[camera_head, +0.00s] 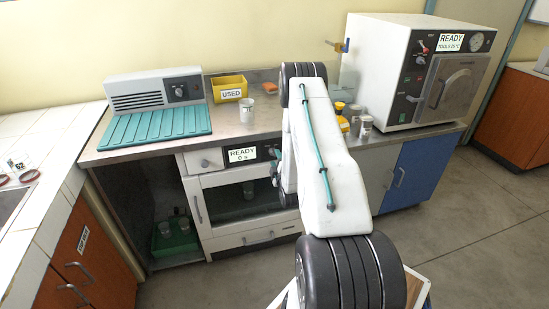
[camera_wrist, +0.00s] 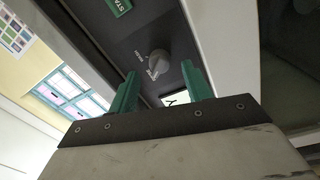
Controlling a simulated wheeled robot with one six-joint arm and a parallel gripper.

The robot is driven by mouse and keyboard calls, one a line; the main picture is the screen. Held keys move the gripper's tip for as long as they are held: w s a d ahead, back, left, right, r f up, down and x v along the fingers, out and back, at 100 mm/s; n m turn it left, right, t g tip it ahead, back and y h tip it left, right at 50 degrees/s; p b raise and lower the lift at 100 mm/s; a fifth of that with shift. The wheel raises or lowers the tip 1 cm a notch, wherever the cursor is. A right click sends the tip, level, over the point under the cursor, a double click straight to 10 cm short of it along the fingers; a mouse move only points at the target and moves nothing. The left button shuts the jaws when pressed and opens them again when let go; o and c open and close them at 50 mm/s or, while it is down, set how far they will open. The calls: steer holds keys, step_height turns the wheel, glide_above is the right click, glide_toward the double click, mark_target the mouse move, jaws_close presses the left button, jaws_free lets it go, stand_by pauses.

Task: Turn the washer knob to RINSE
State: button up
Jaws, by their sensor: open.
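The washer (camera_head: 195,194) is the white under-counter unit with a dark control strip and a glass door. Its "READY 0 s" display (camera_head: 242,155) shows at the top.
A green START button (camera_wrist: 119,6) is on the same panel. On the counter stand a teal rack (camera_head: 155,126), a yellow USED bin (camera_head: 229,89), a white cup (camera_head: 246,110) and a white autoclave (camera_head: 375,55). The floor at right is clear.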

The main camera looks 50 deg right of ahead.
steer(key=v, duration=0.5)
steer(key=shift+w, duration=0.1)
stand_by(0.4)
